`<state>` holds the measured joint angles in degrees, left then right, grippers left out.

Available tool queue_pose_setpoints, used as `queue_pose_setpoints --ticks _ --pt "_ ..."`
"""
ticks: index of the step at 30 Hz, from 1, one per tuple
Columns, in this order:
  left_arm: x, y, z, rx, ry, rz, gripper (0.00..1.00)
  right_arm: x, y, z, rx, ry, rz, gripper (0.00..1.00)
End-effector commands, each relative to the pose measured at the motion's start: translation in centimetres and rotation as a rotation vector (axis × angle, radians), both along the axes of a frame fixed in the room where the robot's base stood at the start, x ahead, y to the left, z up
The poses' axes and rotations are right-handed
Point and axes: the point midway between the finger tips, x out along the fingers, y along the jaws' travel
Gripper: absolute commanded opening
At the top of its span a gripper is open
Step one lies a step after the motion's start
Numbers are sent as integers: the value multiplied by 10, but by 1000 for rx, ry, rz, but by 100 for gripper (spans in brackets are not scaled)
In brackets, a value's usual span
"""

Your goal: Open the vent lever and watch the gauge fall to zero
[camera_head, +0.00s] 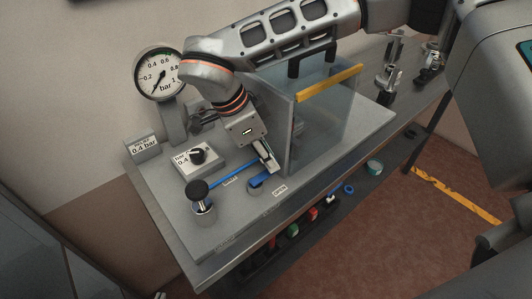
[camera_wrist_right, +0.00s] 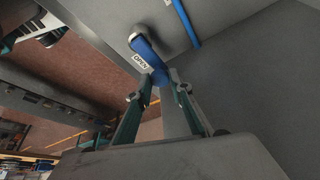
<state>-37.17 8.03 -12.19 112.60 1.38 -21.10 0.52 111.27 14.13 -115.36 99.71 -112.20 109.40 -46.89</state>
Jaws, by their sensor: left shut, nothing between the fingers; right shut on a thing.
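The round gauge (camera_head: 158,73) stands at the back left of the bench plate; its needle is too small to read surely. The blue vent lever (camera_head: 262,185) lies on the plate in front of the clear box, near the OPEN label (camera_head: 280,190). My right gripper (camera_head: 267,163) reaches down to it and is shut on it. In the right wrist view, the blue lever (camera_wrist_right: 146,48) runs toward my right gripper (camera_wrist_right: 164,88), with its end at the fingertips and the OPEN label (camera_wrist_right: 140,62) close beside it. My left gripper is not in view.
A clear box (camera_head: 320,125) with a yellow bar (camera_head: 330,83) stands right behind the lever. Metal fittings (camera_head: 390,75) stand at the far right. Coloured items lie on a shelf below.

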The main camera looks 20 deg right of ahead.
Motion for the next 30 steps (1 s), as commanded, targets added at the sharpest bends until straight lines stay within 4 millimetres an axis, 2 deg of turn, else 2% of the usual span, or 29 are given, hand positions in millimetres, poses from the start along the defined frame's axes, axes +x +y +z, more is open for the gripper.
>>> queue_pose_setpoints --ticks 16,17,18,30 --pt "-1 0 -2 1 5 1 0 0 0 1 1 -2 -23 0" --pt "-1 0 -2 1 5 1 0 0 0 1 1 -2 -23 28" --pt "-1 0 -2 1 5 1 0 0 0 1 1 -2 -23 37" --pt "-1 0 0 1 2 1 0 0 -1 0 0 -1 -22 37"
